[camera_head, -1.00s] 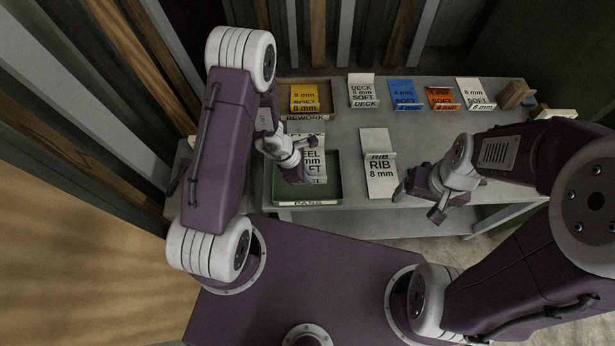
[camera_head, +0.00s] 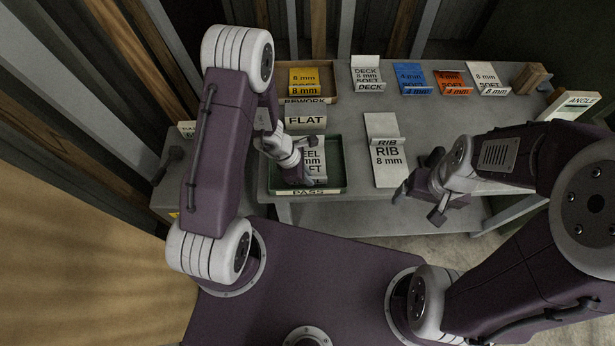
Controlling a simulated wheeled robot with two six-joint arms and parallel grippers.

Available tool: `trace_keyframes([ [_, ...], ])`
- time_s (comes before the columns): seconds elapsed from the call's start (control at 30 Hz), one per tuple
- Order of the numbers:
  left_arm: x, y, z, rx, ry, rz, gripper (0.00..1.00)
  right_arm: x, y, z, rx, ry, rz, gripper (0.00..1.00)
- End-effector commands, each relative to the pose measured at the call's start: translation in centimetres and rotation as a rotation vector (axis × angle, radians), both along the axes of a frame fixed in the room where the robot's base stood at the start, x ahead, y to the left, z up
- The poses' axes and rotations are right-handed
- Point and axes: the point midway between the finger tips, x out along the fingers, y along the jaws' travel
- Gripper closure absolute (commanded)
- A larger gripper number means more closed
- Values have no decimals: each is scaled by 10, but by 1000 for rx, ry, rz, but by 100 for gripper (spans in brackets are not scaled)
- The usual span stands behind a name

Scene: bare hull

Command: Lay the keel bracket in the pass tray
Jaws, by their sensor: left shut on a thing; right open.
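The keel bracket (camera_head: 316,166) is a pale plate lettered "EEL", "mm" and "FT" in the visible part; its left side is hidden by my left gripper. My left gripper (camera_head: 305,161) is shut on it, over the green pass tray (camera_head: 334,183). The bracket shows within the tray's outline; I cannot tell if it touches the tray floor. The tray has a pale "PASS" label on its front edge. My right gripper (camera_head: 420,204) is open and empty, in front of the table's front edge, right of the tray.
A pale RIB 8 mm bracket (camera_head: 386,165) lies right of the tray. A FLAT block (camera_head: 305,120) stands behind it, then the rework tray (camera_head: 330,92) with a yellow bracket (camera_head: 304,78). Several brackets line the back. An ANGLE block (camera_head: 577,101) stands far right. Mid-table is clear.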

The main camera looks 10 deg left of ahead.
Motion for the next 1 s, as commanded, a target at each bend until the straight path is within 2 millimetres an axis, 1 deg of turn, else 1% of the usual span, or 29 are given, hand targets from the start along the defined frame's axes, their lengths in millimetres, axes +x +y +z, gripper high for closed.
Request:
trace_keyframes([
  [0.07, 0, 0, -3, -1, -2, -1, 100, 0, 0, -3, 0, 0, 0, 17],
  [0.33, 0, 0, -2, -1, -2, -1, 100, 0, 0, -3, 0, 0, 0, 17],
  [0.4, 0, 0, -2, -1, -2, -1, 76, 0, 0, -3, 0, 0, 0, 17],
  [0.43, 0, 0, -2, -1, -1, -1, 68, 0, 0, -3, 0, 0, 0, 17],
  [0.47, 0, 0, -2, -1, -1, -1, 65, 0, 0, -3, 0, 0, 0, 17],
  [0.63, 0, 0, -2, 0, 1, 0, 65, 0, 0, -3, 0, 0, 0, 17],
  [0.67, -1, 0, -3, -1, 2, -1, 62, 0, 0, -3, 0, 0, 0, 17],
  [0.7, -1, 0, -3, 0, 2, -1, 51, 0, 0, -3, 0, 0, 0, 17],
  [0.77, -1, 0, -3, 0, 3, -1, 46, 0, 0, -3, 0, 0, 0, 17],
  [1.0, -3, 0, -4, 0, 7, -3, 46, 0, 0, -3, 0, 0, 0, 17],
])
